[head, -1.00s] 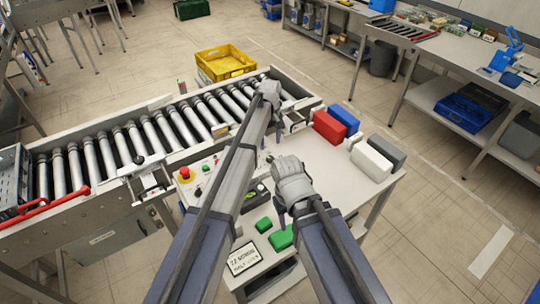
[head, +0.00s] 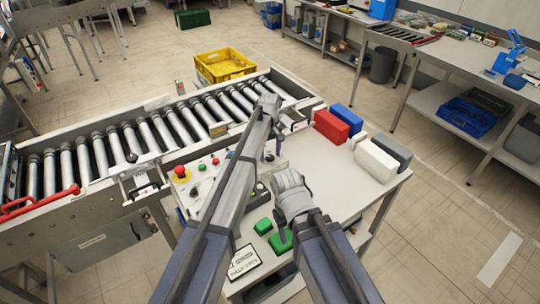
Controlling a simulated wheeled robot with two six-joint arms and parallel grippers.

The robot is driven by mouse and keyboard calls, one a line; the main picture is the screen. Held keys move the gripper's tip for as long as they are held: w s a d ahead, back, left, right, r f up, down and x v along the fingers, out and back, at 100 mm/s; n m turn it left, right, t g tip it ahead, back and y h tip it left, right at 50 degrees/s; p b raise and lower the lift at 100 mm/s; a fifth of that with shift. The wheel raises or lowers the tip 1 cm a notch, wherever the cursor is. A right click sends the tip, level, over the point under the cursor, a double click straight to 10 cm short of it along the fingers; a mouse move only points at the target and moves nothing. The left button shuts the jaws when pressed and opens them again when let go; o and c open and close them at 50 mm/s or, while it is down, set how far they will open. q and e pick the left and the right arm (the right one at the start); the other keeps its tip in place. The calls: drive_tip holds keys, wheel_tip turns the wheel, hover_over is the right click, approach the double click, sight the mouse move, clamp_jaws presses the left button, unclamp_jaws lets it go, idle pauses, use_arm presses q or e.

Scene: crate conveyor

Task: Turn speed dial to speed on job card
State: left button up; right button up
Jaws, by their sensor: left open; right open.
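The control panel (head: 188,190) beside the conveyor carries a red stop button (head: 181,171) on a yellow base and small green and black controls. My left arm covers part of the panel, and I cannot tell for sure which control is the speed dial. A dark knob-like part (head: 269,157) shows just right of that arm. The job card (head: 243,262), a white card with black print too small to read, lies at the table's front edge, partly behind my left arm. My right gripper (head: 275,195) is open above the table.
The roller conveyor (head: 107,150) runs along the back of the white table (head: 325,185). Red (head: 331,126), blue (head: 345,118), white (head: 375,160) and grey (head: 391,150) blocks stand at right. Green blocks (head: 280,241) lie near the front. A yellow crate (head: 225,65) stands behind the conveyor.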

use_arm(q)
drive_tip(key=shift+c, duration=0.4)
clamp_jaws()
drive_tip(key=m, duration=0.5)
drive_tip(key=shift+m, duration=0.4)
drive_tip(key=m, duration=0.5)
drive_tip(key=shift+m, duration=0.6)
